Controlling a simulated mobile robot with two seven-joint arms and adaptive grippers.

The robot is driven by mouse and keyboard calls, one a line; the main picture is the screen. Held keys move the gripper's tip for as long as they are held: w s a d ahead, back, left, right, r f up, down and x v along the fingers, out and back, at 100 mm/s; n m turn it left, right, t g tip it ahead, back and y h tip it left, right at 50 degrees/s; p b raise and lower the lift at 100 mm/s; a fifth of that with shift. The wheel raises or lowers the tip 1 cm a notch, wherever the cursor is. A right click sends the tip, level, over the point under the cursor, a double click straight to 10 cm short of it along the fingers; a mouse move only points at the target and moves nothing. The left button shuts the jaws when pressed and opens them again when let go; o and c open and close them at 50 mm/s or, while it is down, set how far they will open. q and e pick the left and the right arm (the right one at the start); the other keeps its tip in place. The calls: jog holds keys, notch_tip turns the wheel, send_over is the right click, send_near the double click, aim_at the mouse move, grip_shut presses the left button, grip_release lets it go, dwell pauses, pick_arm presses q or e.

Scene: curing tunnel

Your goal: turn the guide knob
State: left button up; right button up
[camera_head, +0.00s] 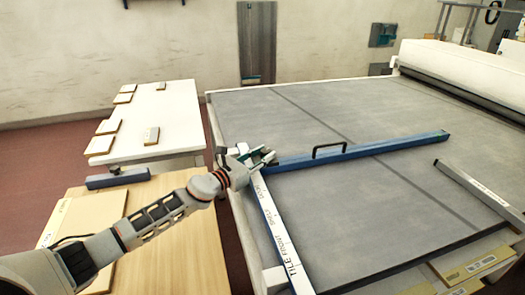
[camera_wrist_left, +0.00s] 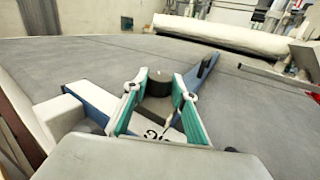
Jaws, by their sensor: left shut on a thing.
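The guide knob (camera_wrist_left: 158,88) is a short dark cylinder with a grey top, seen in the left wrist view between green finger pads. My left gripper (camera_head: 264,158) is shut on it, with one finger on each side. In the head view the gripper hides most of the knob. It sits where a blue guide bar (camera_head: 375,148) with a black handle (camera_head: 329,147) meets a white, lettered rail (camera_head: 284,240) along the near left side of the grey belt. Some marking shows on the white face below the knob in the wrist view. My right gripper is not in view.
The grey belt (camera_head: 330,110) is mostly clear and leads to a white roller cover (camera_head: 460,70) at back right. A second bar (camera_head: 485,188) lies at the right. A white table (camera_head: 165,115) with several tiles and a wooden table (camera_head: 185,250) stand at left.

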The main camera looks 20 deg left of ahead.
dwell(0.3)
pick_arm(q)
jog(key=o, duration=1.1)
jog(key=v, duration=1.2)
